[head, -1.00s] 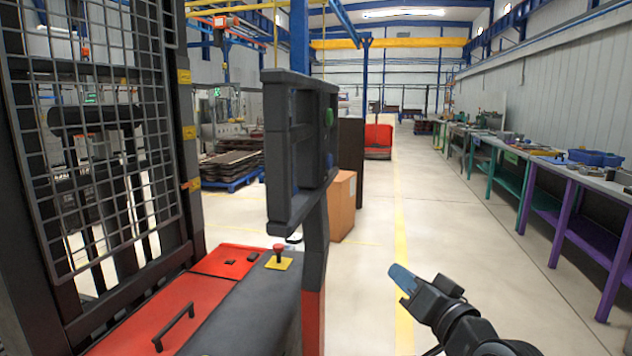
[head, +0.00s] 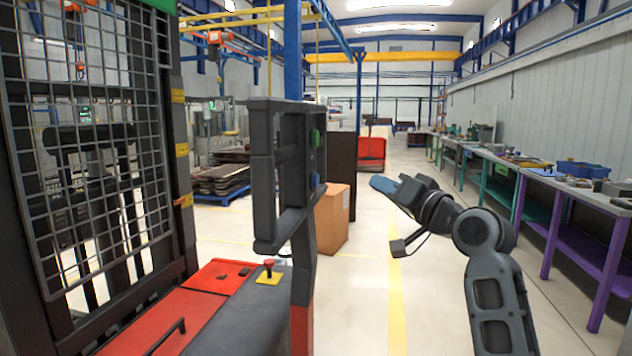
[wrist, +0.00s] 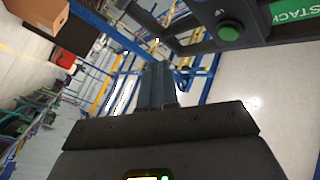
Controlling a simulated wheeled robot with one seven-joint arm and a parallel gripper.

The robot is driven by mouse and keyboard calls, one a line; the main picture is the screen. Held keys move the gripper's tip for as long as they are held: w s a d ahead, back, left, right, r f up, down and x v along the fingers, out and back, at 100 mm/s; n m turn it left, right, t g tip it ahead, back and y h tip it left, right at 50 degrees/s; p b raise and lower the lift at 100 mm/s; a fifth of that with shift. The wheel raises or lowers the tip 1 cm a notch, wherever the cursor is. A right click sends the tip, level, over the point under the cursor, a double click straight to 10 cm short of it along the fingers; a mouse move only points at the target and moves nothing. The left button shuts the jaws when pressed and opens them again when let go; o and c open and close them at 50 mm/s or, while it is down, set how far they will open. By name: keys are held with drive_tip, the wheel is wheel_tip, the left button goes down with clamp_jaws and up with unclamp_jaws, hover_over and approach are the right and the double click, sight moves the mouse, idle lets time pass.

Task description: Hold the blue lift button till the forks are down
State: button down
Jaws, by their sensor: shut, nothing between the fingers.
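The blue lift button (head: 315,180) is on the side of the dark control panel (head: 262,180), below a green button (head: 315,138). The green button also shows in the wrist view (wrist: 229,30); I cannot make out the blue one there. My gripper (head: 376,184) is shut and empty, to the right of the panel in the picture and apart from it, at about the blue button's height. Its shut fingers show in the wrist view (wrist: 157,84). The lift's mesh-covered mast (head: 90,160) stands at the left. I cannot make out the forks.
The red lift body (head: 150,310) carries a red stop knob (head: 268,264) on a yellow plate. A cardboard box (head: 332,218) stands behind the panel. Workbenches (head: 550,185) line the right wall. The floor aisle between is clear.

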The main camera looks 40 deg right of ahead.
drive_tip(key=w+a+p, duration=0.2)
drive_tip(key=w+a, duration=0.3)
drive_tip(key=w, duration=0.2)
drive_tip(key=shift+a, duration=0.25)
idle(2.2)
drive_tip(key=shift+w+a, duration=0.25)
drive_tip(key=shift+w, duration=0.05)
drive_tip(key=shift+w+a, duration=0.3)
drive_tip(key=shift+w, duration=0.05)
idle(2.0)
drive_tip(key=shift+s+d, duration=0.55)
drive_tip(key=shift+s, duration=0.15)
drive_tip(key=shift+s+d+b, duration=0.2)
drive_tip(key=shift+s+d, duration=0.6)
drive_tip(key=shift+s, duration=0.2)
drive_tip(key=shift+s+d+b, duration=0.15)
drive_tip(key=shift+s+d, duration=0.6)
drive_tip(key=shift+s, duration=0.25)
